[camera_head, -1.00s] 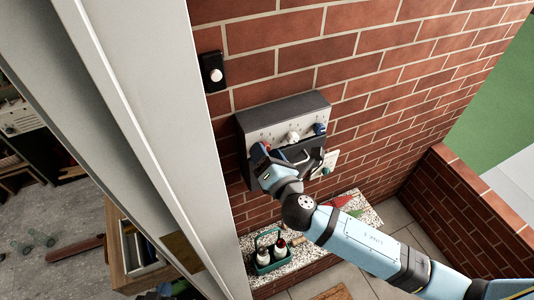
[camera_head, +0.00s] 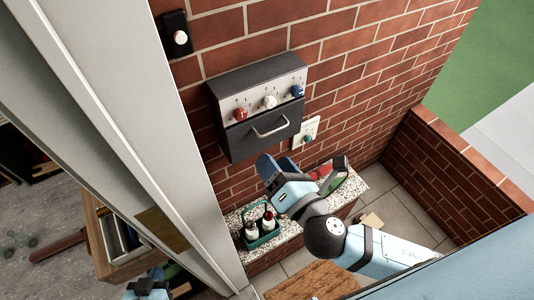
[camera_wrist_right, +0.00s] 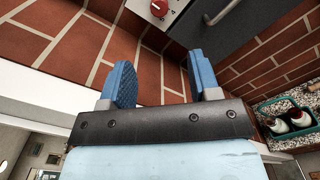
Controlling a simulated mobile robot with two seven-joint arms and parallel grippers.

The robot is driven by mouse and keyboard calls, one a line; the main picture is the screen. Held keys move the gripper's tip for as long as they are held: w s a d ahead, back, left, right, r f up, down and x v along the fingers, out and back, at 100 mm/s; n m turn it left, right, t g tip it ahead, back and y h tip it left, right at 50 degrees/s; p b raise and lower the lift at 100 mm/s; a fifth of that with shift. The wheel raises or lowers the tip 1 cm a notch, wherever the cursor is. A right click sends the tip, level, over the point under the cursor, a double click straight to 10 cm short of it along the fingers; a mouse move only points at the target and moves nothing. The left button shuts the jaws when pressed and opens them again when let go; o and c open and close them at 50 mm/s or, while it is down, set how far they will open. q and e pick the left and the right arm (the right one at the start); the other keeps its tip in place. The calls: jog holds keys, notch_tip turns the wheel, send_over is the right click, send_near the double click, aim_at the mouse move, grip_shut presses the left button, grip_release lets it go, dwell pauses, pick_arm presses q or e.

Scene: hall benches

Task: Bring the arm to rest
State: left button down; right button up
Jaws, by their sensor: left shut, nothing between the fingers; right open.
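My right arm comes in from the lower right in the head view. Its gripper (camera_head: 278,166) is open and empty, below the dark wall box (camera_head: 232,139) and apart from its handle (camera_head: 270,126). In the right wrist view the two blue fingers (camera_wrist_right: 163,82) stand apart with only brick wall behind them. My left gripper (camera_head: 150,284) shows small at the bottom left edge of the head view, shut with nothing in it.
The box carries a red knob (camera_head: 240,114), a white knob (camera_head: 269,102) and a blue knob (camera_head: 298,91). A teal caddy with bottles (camera_head: 262,238) stands on the speckled ledge (camera_head: 351,186) below. A pale post (camera_head: 130,120) rises at left.

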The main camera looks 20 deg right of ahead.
jog(key=shift+s, duration=0.15)
dwell(0.4)
jog(key=s+d+f+m+g, duration=0.2)
jog(key=f+m, duration=0.6)
jog(key=m, duration=0.1)
jog(key=s+d+f+m+g, duration=0.2)
jog(key=f+m, duration=0.6)
jog(key=s+d+f+m+g, duration=0.2)
jog(key=f+m, duration=0.6)
jog(key=m, duration=0.1)
jog(key=shift+d+f+m+g, duration=0.3)
jog(key=shift+d, duration=0.1)
